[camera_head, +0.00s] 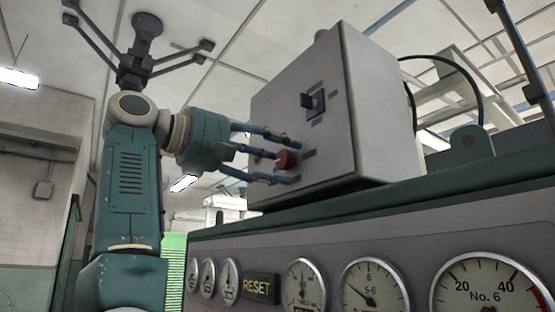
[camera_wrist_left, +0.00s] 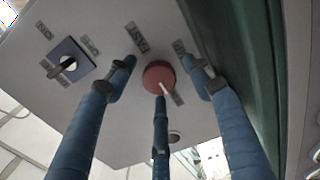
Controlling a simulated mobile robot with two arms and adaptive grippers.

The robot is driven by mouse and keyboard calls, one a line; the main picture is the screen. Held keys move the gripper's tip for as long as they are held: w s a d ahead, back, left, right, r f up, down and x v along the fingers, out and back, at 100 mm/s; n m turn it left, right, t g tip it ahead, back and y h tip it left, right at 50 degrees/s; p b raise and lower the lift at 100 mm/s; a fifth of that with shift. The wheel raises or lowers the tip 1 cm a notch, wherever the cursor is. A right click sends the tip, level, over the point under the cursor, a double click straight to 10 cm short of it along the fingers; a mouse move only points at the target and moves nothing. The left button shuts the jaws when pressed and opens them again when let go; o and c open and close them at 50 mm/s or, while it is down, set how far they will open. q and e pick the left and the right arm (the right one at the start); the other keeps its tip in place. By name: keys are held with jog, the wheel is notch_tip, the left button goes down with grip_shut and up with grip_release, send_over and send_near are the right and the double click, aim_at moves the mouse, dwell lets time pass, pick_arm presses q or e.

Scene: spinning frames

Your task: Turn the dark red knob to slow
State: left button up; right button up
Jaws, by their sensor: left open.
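The dark red knob (camera_head: 287,159) is on the front face of a grey box (camera_head: 349,80). In the left wrist view, the round knob (camera_wrist_left: 158,76) has a pale pointer line aimed towards the lower right, at a small label plate (camera_wrist_left: 179,99). Two more plates (camera_wrist_left: 137,36) sit above the knob; I cannot read their words surely. My left gripper (camera_head: 284,161) is open, with its three blue fingers spread around the knob. Two fingertips lie either side of it and the third is below it in the wrist view. I cannot tell whether any touches it. My right gripper is in neither view.
A dark square switch (camera_head: 314,102) with a lever sits above the knob; it also shows in the left wrist view (camera_wrist_left: 70,63). The box stands on a green-topped cabinet (camera_head: 420,197) with several dials and a RESET plate (camera_head: 261,288). A black cable (camera_head: 462,66) loops behind the box.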

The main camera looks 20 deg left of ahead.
pick_arm(q)
jog(key=v, duration=1.2)
jog(key=shift+w, duration=0.1)
